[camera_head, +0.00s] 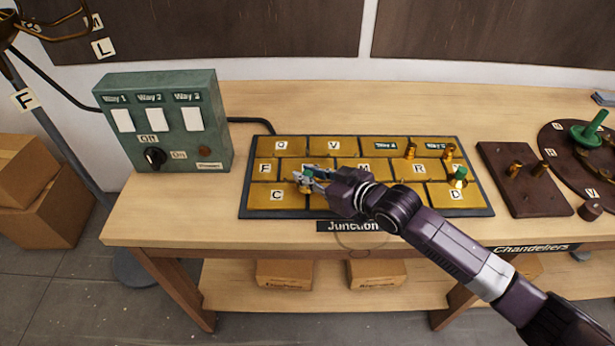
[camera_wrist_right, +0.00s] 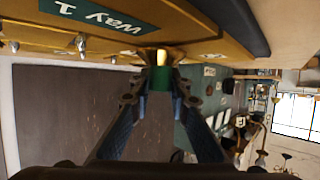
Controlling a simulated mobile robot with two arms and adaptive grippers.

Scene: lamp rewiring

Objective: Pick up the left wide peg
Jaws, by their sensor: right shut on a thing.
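My right gripper (camera_head: 305,182) reaches in over the left part of the junction board (camera_head: 243,211). It is shut on a green peg with a gold end; this peg (camera_wrist_right: 161,72) shows between the fingertips in the right wrist view, in front of the gold plates. I cannot tell whether its end touches a plate. Two gold pegs, one (camera_head: 410,151) and another (camera_head: 447,153), stand on the board's upper right. A green-topped peg (camera_head: 460,176) stands near the D plate. My left gripper is not in view.
A green switch box (camera_head: 165,120) stands left of the board. A brown block (camera_head: 524,180) with gold pegs and a dark round base (camera_head: 575,150) with a green peg (camera_head: 592,128) are at right. Bare table lies in front of the switch box.

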